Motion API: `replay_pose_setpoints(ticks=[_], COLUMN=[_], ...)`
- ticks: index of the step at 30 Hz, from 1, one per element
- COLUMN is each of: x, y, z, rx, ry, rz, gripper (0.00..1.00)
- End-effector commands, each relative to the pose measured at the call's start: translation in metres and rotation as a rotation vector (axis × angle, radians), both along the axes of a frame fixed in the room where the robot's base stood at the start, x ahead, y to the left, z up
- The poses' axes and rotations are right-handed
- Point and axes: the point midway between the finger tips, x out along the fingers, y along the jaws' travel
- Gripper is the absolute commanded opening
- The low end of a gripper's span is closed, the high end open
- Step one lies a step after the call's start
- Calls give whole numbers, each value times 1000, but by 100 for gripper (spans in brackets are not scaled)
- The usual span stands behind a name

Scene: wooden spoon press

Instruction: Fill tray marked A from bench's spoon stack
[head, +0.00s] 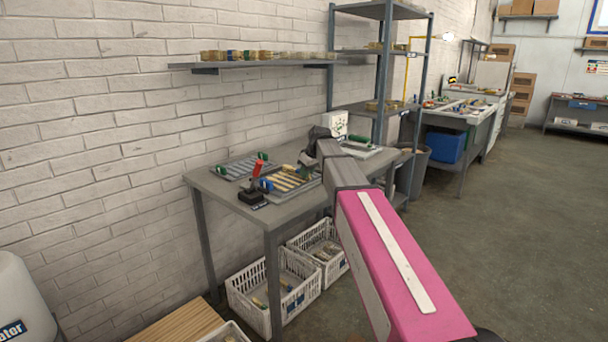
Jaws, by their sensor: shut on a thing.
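My gripper (312,147) is a dark shape at the end of my arm, over the back part of the grey bench (228,192). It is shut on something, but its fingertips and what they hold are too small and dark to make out. A grey slotted tray (236,169) with green clips lies at the bench's left and looks empty. Beside it a second tray (271,181) with blue clips holds several pale wooden strips, likely spoons (287,180). A third, pale tray (362,152) with a green part lies at the right, partly behind my arm. I cannot read a letter A.
A red-handled black device (256,178) stands at the bench's front edge. A white box (336,122) stands at the back. White crates (262,302) sit beneath. A wall shelf (240,66) and a rack (384,60) are behind. Floor (510,220) at the right is clear.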

Motion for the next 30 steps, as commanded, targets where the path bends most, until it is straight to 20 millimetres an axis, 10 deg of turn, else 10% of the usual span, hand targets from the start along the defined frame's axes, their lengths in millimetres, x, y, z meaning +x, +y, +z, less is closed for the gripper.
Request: replay_pose_setpoints(ticks=[30], x=[29], y=[-29], z=[0], rx=[1], ry=[0], rz=[-1], gripper=[0])
